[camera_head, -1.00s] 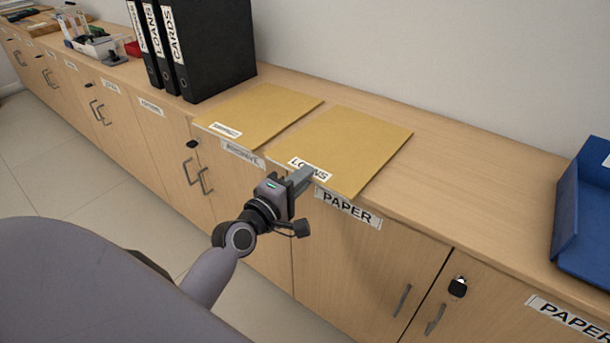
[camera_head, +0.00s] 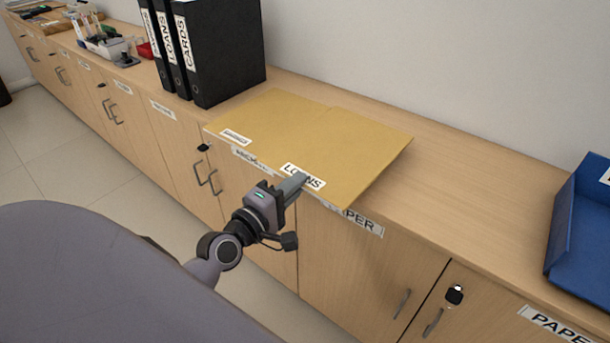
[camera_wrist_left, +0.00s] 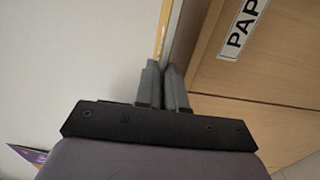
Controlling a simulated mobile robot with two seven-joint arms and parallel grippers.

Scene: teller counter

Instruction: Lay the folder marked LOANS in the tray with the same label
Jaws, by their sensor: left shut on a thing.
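The tan LOANS folder (camera_head: 350,155) has a white label at its front edge. My left gripper (camera_head: 296,182) is shut on that front edge, beside the label. The folder looks slightly raised off the counter and overlaps the second folder. In the left wrist view, the folder's edge (camera_wrist_left: 163,35) runs between the fingers of my gripper (camera_wrist_left: 164,80). A blue tray (camera_head: 572,235) stands at the right edge of the head view; its label is almost wholly cut off, so I cannot read it. My right gripper is out of view.
A second tan folder (camera_head: 262,120) with an unreadable label lies to the left. Black binders (camera_head: 225,55) stand behind it against the wall. The wooden counter (camera_head: 470,205) is clear between the LOANS folder and the blue tray.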

